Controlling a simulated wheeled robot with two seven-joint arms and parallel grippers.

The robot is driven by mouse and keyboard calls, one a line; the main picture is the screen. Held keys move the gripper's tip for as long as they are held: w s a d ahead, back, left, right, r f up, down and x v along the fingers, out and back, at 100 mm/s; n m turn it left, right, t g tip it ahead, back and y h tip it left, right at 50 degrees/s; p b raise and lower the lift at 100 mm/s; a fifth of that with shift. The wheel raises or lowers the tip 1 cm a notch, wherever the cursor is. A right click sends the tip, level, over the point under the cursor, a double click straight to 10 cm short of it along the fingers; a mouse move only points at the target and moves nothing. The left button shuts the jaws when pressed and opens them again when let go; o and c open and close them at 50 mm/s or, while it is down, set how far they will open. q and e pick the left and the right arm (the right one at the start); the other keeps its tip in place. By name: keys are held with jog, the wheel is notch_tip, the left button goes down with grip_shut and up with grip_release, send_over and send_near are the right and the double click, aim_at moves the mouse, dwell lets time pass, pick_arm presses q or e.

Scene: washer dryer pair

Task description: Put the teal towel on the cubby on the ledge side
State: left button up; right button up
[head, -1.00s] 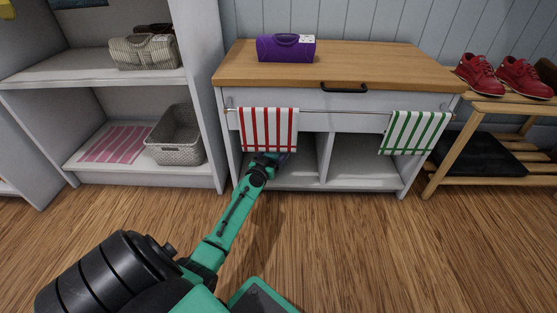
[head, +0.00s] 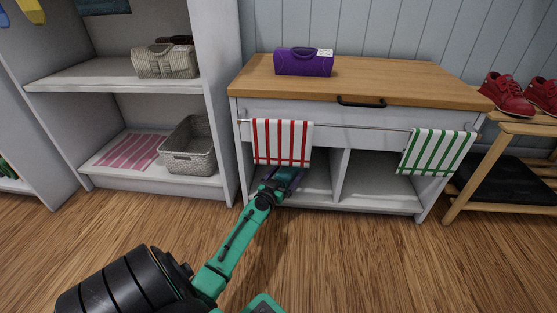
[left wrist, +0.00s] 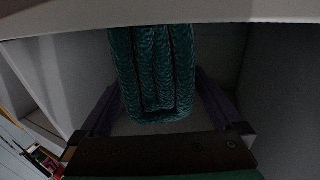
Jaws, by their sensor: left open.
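The teal towel (left wrist: 152,75) is folded, with a ribbed knit look, and shows in the left wrist view between the fingers of my left gripper (left wrist: 160,95). The fingers are open, with a gap on each side of the towel. In the head view my left gripper (head: 285,180) reaches into the left compartment of the white cubby cabinet (head: 345,180), below the red-striped towel. The towel is hardly visible there, in shadow by the gripper. Whether it rests on the compartment floor is hard to tell. My right gripper is not in view.
A red-striped towel (head: 281,143) and a green-striped towel (head: 434,152) hang on the cabinet's front rail. The right compartment looks empty. A purple case (head: 303,62) sits on top. Shelves with a basket (head: 188,160) stand left; a shoe bench (head: 500,165) stands right.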

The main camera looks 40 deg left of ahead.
pick_arm(q)
jog(key=v, duration=1)
jog(key=shift+s, duration=0.2)
